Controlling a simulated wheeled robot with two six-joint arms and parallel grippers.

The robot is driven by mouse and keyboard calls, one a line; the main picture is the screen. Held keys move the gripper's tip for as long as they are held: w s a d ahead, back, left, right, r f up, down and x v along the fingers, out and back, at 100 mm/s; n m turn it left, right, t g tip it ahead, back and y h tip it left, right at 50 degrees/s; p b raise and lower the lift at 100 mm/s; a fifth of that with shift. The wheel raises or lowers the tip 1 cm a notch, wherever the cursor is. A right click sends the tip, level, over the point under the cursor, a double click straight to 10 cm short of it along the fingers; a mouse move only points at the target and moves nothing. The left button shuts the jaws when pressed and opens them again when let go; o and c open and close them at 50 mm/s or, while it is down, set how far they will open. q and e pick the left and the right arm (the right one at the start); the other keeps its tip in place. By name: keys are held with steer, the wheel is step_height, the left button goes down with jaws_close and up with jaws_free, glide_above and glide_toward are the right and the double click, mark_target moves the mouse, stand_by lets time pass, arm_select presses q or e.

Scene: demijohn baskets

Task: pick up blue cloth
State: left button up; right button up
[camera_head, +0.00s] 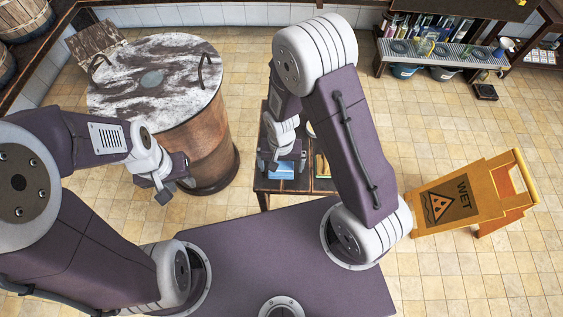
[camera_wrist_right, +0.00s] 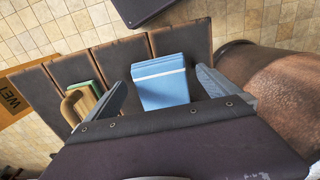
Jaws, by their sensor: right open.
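The blue cloth (camera_head: 282,170) is folded and lies on a small dark slatted table (camera_head: 262,183). In the right wrist view the blue cloth (camera_wrist_right: 160,82) shows a white stripe across it. My right gripper (camera_head: 281,160) is above the cloth and partly covers it in the head view. In the wrist view its jaws (camera_wrist_right: 160,78) are open, with one finger on each side of the cloth and nothing held. My left gripper (camera_head: 175,188) is away to the left, beside the barrel; its jaw opening is unclear.
A wooden-handled item (camera_wrist_right: 77,103) and a green item (camera_wrist_right: 85,88) lie beside the cloth on the table. A large barrel (camera_head: 197,148) with a stained top stands to the left. A yellow wet-floor sign (camera_head: 452,200) stands on the right.

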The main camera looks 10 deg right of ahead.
steer(key=shift+w+f, duration=0.1)
steer(key=shift+f, duration=0.6)
steer(key=shift+c, duration=0.7)
steer(key=shift+r, duration=0.1)
steer(key=c, duration=1.2)
steer(key=shift+r, duration=0.5)
steer(key=shift+c, duration=0.2)
step_height(320, 180, up, 3)
steer(key=shift+r+p, duration=0.1)
steer(key=shift+p, duration=0.6)
steer(key=s+d+r+p, duration=0.1)
steer(key=s+d+r, duration=0.4)
steer(key=d, duration=0.5)
steer(key=shift+s+d+r+p, duration=0.2)
steer(key=shift+r+p, duration=0.15)
steer(key=shift+r, duration=0.55)
steer(key=shift+w, duration=0.15)
